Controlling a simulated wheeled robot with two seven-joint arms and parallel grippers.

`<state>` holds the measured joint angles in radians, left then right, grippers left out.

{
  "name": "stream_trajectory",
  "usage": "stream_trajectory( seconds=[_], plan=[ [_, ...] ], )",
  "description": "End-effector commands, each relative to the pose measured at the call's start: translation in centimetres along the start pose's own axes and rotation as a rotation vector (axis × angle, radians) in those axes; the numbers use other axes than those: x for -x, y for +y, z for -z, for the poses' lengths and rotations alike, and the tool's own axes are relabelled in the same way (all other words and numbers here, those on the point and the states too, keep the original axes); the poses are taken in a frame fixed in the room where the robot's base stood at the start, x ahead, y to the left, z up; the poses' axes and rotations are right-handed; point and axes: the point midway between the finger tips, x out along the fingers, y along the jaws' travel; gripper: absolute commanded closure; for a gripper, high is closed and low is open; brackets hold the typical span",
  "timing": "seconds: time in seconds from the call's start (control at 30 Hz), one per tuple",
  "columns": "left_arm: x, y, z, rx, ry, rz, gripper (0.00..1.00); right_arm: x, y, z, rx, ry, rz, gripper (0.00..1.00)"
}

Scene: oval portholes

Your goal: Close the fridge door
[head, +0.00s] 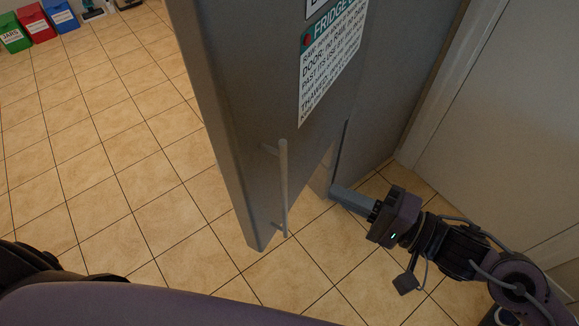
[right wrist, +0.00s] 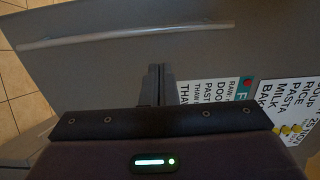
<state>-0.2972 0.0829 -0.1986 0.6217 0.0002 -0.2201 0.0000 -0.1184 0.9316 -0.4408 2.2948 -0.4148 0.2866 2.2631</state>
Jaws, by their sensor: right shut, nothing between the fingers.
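The fridge door (head: 285,90) is a tall grey panel standing open over the tiled floor in the head view. Its outer face carries a printed sign and a long thin handle (head: 284,190). My right gripper (head: 336,192) is shut and empty, to the right of the handle at about the door's lower edge. In the right wrist view my shut fingers (right wrist: 157,76) point at the grey door face (right wrist: 100,75), between the handle (right wrist: 125,36) and the sign (right wrist: 228,98). I cannot tell whether they touch the door. My left gripper is out of view.
Another grey panel (head: 390,110) stands behind the door on the right, beside a pale wall (head: 510,130). Green, red and blue bins (head: 37,24) stand far off at the upper left. The tiled floor (head: 100,140) left of the door is clear.

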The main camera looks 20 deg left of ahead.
Motion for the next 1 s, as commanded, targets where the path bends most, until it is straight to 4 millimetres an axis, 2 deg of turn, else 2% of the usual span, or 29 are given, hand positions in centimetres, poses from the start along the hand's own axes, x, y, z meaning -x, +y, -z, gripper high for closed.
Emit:
stream_trajectory(
  seconds=[0.03, 0.3, 0.5, 0.7, 1.0],
  plan=[
    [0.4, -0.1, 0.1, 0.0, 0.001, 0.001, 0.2, -1.1, -0.5, 0.1, 0.002, 0.001, 0.008, 1.0],
    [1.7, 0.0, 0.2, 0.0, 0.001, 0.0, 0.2, -6.8, -0.5, 0.1, 0.002, -0.001, 0.004, 1.0],
    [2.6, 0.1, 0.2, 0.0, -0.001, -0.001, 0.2, -9.6, -0.3, 0.1, 0.002, 0.001, 0.001, 1.0],
    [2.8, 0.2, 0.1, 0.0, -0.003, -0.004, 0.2, -10.6, -0.1, 0.1, 0.003, 0.002, -0.001, 1.0],
    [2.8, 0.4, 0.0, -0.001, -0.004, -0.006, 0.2, -10.6, 0.0, 0.1, 0.003, 0.001, -0.001, 1.0]
  ],
)
